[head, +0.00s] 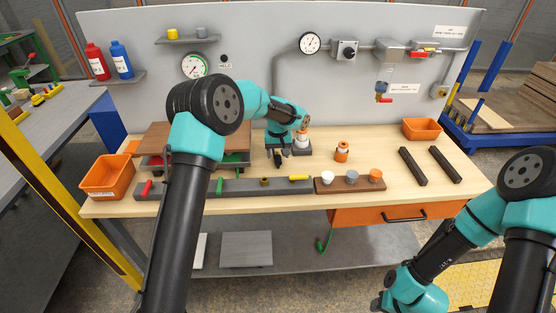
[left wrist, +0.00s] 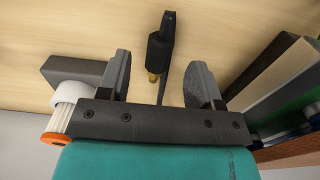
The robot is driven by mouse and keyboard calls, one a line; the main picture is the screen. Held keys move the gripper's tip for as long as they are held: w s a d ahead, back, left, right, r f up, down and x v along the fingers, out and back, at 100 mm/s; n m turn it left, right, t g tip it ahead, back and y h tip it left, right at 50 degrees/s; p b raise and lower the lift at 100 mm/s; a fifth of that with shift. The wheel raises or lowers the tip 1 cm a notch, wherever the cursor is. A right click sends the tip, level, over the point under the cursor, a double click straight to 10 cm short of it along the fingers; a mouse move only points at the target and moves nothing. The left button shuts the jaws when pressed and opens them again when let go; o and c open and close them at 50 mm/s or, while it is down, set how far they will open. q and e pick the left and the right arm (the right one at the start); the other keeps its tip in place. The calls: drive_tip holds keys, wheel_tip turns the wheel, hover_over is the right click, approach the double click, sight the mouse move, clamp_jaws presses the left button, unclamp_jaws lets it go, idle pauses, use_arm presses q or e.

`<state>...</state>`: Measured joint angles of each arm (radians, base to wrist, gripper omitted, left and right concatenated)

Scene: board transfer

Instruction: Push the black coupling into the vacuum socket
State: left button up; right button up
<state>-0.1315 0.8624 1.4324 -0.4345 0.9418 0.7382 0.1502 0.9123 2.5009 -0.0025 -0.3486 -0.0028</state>
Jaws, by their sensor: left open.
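The black coupling (left wrist: 158,52), with a brass tip and a thin dark line beside it, lies over the wooden tabletop in the left wrist view. My left gripper (left wrist: 167,88) is open, with its fingers on either side of the coupling's brass end and apart from it. In the head view my left gripper (head: 279,158) points down over the middle of the bench and mostly hides the coupling. A blue and brass fitting (head: 381,88) hangs on the back panel; I cannot tell if it is the vacuum socket. My right arm is low at the right, its fingers unclear.
A white and orange part (head: 302,139) on a grey block stands close beside my left gripper. An orange part (head: 342,151) and black bars (head: 412,166) are to the right. A brown rack (head: 348,186) with cups lies in front. Bare wood lies between them.

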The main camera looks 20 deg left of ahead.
sight(278, 158)
use_arm(q)
drive_tip(key=shift+f, duration=1.6)
drive_tip(key=c, duration=1)
drive_tip(key=shift+r, duration=0.1)
wheel_tip(278, 158, up, 10)
drive_tip(key=shift+f, duration=0.1)
